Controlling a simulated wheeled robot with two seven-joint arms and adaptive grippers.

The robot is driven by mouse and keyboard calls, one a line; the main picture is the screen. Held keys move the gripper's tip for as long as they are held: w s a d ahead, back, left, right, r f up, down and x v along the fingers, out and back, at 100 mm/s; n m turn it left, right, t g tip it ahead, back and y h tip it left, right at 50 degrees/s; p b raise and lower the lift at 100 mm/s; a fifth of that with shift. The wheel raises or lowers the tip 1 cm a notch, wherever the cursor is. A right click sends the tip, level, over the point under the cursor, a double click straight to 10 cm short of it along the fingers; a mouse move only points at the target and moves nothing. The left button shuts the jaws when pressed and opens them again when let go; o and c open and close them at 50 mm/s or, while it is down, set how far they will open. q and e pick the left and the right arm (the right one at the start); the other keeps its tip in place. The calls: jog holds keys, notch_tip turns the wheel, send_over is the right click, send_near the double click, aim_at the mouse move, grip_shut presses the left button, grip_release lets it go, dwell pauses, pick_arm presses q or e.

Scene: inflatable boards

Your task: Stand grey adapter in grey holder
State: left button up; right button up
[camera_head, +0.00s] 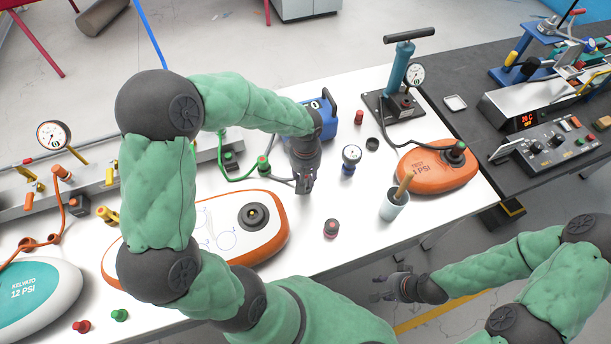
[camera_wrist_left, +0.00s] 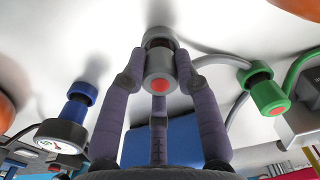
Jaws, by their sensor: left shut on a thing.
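My left gripper (camera_head: 304,185) is low over the white table, near its middle. In the left wrist view its fingers (camera_wrist_left: 158,85) are closed around a grey cylindrical adapter (camera_wrist_left: 157,68) with a red centre on its end. In the head view the fingers mostly hide the adapter. A dark grey round cup (camera_head: 372,144) stands on the table to the right; I cannot tell if it is the holder. My right gripper (camera_head: 384,286) is off the table's front edge, fingers apart and empty.
A blue fitting with a gauge (camera_head: 351,155) stands right of my left gripper, a green fitting (camera_head: 263,165) on a hose to its left. A blue case (camera_head: 320,115) is behind. A grey-and-red knob (camera_head: 331,228) and a cup (camera_head: 394,205) stand in front.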

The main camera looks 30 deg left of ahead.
pick_arm(q)
jog(key=o, duration=1.1)
jog(key=shift+c, duration=0.2)
jog(key=shift+r, duration=0.1)
jog(key=shift+r+p, duration=0.35)
jog(key=shift+p, duration=0.05)
notch_tip(320, 180, up, 11)
jog(key=p, duration=0.3)
jog(key=shift+r, duration=0.2)
